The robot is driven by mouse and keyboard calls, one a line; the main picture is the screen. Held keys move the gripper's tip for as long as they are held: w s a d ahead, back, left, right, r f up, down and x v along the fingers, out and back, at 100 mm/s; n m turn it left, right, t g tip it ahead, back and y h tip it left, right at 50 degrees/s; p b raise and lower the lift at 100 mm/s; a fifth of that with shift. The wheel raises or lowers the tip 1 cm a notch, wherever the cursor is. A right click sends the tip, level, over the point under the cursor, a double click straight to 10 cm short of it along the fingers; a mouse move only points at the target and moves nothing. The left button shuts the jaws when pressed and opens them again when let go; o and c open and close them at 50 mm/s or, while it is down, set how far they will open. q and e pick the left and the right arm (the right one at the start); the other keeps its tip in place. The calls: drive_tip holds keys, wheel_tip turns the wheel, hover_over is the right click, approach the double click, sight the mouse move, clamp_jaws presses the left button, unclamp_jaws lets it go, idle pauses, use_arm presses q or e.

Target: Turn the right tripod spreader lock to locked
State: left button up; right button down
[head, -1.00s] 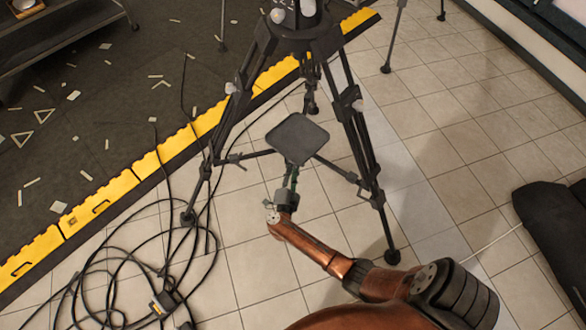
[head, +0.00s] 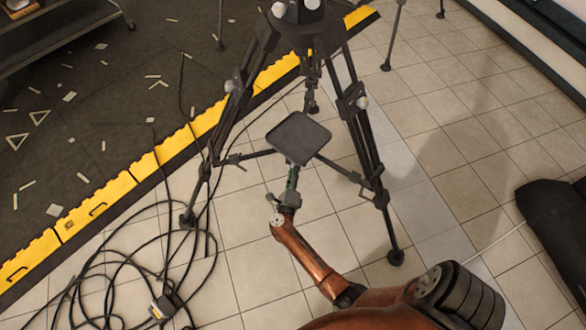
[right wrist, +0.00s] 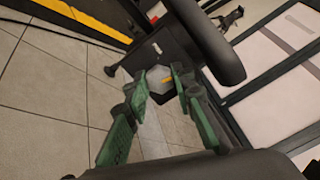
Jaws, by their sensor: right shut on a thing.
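The black tripod (head: 362,135) stands on the tiles with its legs spread and a flat dark plate (head: 298,137) at its middle. My right gripper (head: 292,178) reaches in from below, just under the plate's near edge. In the right wrist view my right gripper (right wrist: 161,80) has its green fingers closed on the grey spreader lock knob (right wrist: 155,75), one finger on each side. A small yellow mark shows on the knob. The knob is hidden in the head view. My left gripper is not in view.
Black cables (head: 120,265) lie coiled on the floor at the left. A yellow-edged dark mat (head: 100,205) runs diagonally behind the tripod. A black bag-like object (head: 555,230) lies at the right. Tiles between tripod and bag are mostly clear.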

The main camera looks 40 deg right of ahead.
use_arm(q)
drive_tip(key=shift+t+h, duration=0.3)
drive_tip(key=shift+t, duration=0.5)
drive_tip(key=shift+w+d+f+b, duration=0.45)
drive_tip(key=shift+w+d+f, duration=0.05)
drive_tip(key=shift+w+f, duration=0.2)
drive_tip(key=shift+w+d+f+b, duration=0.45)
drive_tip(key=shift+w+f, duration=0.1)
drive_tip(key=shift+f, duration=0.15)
use_arm(e)
drive_tip(key=shift+f+m, duration=0.2)
drive_tip(key=shift+m, duration=2.8)
drive_tip(key=c, duration=1.6)
unclamp_jaws()
drive_tip(key=shift+r, duration=0.15)
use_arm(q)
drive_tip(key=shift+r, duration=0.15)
